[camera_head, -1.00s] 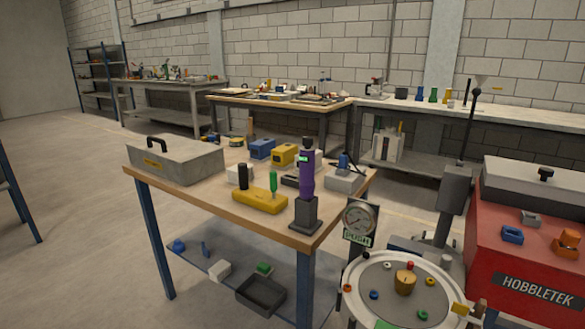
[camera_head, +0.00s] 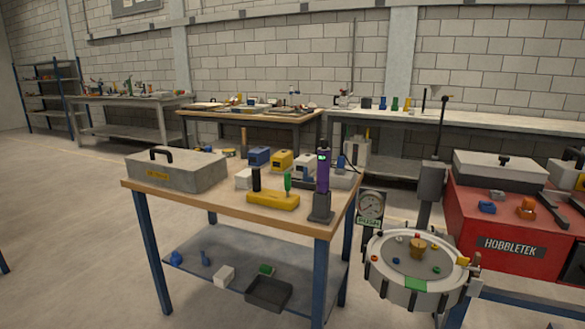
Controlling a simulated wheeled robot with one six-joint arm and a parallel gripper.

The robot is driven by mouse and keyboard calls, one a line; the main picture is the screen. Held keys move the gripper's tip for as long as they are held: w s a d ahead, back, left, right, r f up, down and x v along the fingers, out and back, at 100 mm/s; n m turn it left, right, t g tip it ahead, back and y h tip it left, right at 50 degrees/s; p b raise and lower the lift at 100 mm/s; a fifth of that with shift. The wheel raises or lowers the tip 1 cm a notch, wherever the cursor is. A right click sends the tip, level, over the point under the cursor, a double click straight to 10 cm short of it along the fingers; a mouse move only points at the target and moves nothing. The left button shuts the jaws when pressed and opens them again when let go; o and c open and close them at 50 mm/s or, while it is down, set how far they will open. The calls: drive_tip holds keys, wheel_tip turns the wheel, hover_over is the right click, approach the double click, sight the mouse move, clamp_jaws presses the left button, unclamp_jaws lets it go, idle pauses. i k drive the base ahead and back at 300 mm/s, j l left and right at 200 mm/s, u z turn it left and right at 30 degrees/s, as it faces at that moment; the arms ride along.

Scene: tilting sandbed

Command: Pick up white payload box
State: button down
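Two small white boxes could be the white payload box, and I cannot tell which one is meant. One white box (camera_head: 224,276) lies on the lower shelf of the near wooden-topped table, left of a black tray (camera_head: 268,292). Another white box (camera_head: 243,179) sits on the tabletop, partly hidden behind a black cylinder (camera_head: 256,180). My gripper is not in view.
The near table (camera_head: 225,202) has blue legs and holds a grey case (camera_head: 178,171), a yellow block (camera_head: 272,200) and a purple device (camera_head: 322,172). A round dish (camera_head: 415,283) and red cabinet (camera_head: 505,235) stand right. Floor is clear left.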

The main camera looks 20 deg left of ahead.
sight(309, 160)
drive_tip(key=u, duration=0.75)
drive_tip(key=i+j+z, duration=0.15)
drive_tip(key=j, duration=0.2)
drive_tip(key=i+j+z, duration=0.15)
drive_tip(key=j, duration=0.2)
